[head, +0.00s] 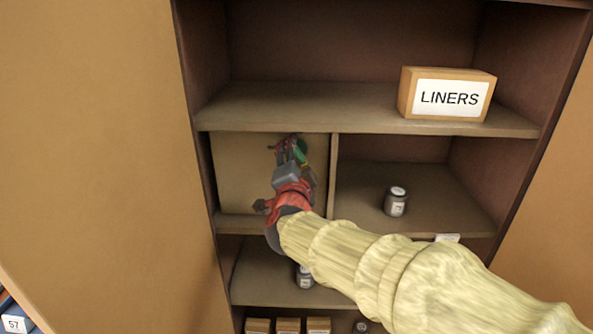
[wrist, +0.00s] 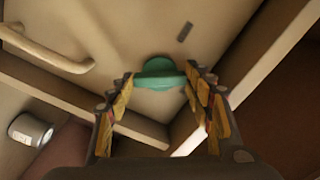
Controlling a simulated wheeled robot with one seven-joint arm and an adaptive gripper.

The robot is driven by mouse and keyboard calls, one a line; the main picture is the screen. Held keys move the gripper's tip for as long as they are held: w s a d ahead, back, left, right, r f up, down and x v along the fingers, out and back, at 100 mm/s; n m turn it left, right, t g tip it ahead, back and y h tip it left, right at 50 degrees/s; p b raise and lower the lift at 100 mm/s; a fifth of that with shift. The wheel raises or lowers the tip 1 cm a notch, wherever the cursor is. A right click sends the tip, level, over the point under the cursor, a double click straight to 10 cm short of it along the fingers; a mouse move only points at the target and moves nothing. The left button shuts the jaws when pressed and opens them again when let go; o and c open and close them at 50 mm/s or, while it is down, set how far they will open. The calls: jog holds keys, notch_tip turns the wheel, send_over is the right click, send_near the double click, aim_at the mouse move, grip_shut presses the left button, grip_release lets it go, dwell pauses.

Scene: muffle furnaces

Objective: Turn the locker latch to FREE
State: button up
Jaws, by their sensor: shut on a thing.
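The locker door (head: 236,172) is a tan panel on the left of the middle shelf, and it looks closed. The green latch (wrist: 160,74) is a round knob with a crosswise bar, on the door face in the wrist view. A bit of green also shows beside my gripper (head: 290,146) in the head view. My gripper (wrist: 160,78) has its fingers on both ends of the latch bar and is shut on it. A short dark mark (wrist: 184,32) is on the door near the latch. No FREE lettering is readable, and the fingers cover the bar's ends.
A curved door handle (wrist: 48,46) is at the left in the wrist view. A jar (head: 396,201) stands in the open compartment right of the locker. A LINERS box (head: 448,94) sits on the shelf above. Open cabinet doors (head: 100,130) flank the shelves.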

jog(key=m+b, duration=0.3)
jog(key=shift+f+b, duration=0.2)
jog(key=shift+b, duration=0.15)
jog(key=shift+r+m+b, duration=0.1)
jog(key=shift+m+b, duration=1.15)
jog(key=shift+m, duration=0.35)
jog(key=o, duration=1.1)
jog(key=shift+c, duration=0.2)
jog(key=shift+o, duration=0.5)
jog(key=shift+r, duration=0.1)
jog(key=s, duration=1.2)
jog(key=shift+a, duration=0.2)
